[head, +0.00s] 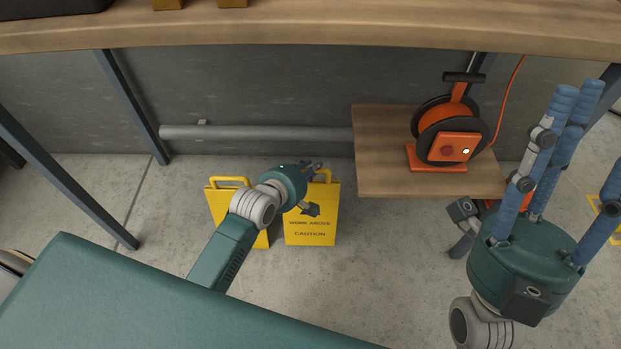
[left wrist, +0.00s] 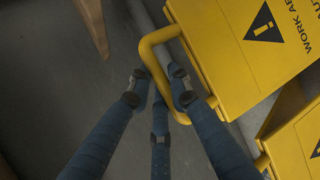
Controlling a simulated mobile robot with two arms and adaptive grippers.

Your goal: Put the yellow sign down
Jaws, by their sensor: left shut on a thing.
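Two yellow caution signs stand side by side below the bench. The right one (head: 311,228) reads "WORK ABOVE CAUTION". It also shows in the left wrist view (left wrist: 260,65), with its yellow loop handle (left wrist: 149,46) running between my fingers. My left gripper (head: 315,168) is shut on that handle. I cannot tell whether this sign's bottom edge touches the floor. The left sign (head: 217,204) is partly hidden behind my left arm. Part of a second sign (left wrist: 297,145) shows in the left wrist view. My right gripper (head: 590,115) is at the right, fingers spread and empty.
An orange hose reel (head: 447,134) sits on a low wooden shelf (head: 384,160) right of the signs. A grey pipe (head: 265,133) runs along the wall. The wooden bench edge (head: 300,35) overhangs above. Grey floor (head: 350,270) is clear in front.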

